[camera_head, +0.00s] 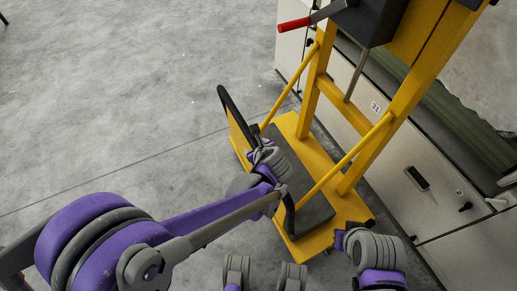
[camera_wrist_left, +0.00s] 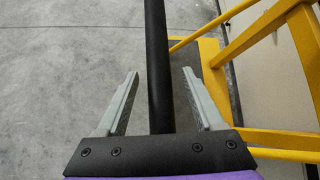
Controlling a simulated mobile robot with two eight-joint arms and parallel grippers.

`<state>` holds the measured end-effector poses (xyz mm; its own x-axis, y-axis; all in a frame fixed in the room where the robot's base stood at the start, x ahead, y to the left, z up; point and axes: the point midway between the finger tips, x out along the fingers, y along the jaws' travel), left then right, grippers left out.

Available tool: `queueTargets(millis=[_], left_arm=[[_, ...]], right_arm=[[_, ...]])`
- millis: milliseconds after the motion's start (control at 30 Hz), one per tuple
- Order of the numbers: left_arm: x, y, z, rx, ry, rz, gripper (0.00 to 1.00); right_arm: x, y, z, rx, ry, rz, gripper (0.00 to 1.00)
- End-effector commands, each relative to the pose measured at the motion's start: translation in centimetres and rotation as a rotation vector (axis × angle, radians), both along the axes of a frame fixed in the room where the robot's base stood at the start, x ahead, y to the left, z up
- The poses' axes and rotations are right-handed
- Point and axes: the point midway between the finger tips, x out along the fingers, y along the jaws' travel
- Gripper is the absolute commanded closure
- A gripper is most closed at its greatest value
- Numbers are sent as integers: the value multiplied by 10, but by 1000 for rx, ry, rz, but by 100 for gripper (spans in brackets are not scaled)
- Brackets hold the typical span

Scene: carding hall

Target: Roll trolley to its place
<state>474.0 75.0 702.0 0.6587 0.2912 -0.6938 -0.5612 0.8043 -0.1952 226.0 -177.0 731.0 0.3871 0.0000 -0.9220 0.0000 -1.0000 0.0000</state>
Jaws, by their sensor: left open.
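The trolley (camera_head: 398,103) is a yellow upright frame with slanted braces on a yellow base with a dark deck. It stands on the floor at the centre right, close beside a pale machine front. Its black handle bar (camera_head: 231,103) rises at the deck's left side; it also shows in the left wrist view (camera_wrist_left: 157,55). My left gripper (camera_head: 257,138) is at this bar. In the left wrist view its fingers (camera_wrist_left: 160,85) are open, one on each side of the bar, with gaps to both. My right arm shows at the lower right; its fingers cannot be made out.
The pale machine panels (camera_head: 405,195) run along the right, with handles and number labels. A lever with a red grip (camera_head: 294,24) and a dark box (camera_head: 368,20) are on the trolley's upper part. The grey concrete floor (camera_head: 120,90) is clear to the left.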

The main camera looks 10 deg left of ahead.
Motion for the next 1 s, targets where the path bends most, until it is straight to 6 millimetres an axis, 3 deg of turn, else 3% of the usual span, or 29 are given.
queueTargets(millis=[367,733,1000], left_arm=[[3,2,-3,0,0,0,31],[3,2,-3,0,0,0,97],[3,2,-3,1,1,1,100]], right_arm=[[0,0,-1,0,0,0,100],[0,0,-1,0,0,0,100],[0,0,-1,0,0,0,100]])
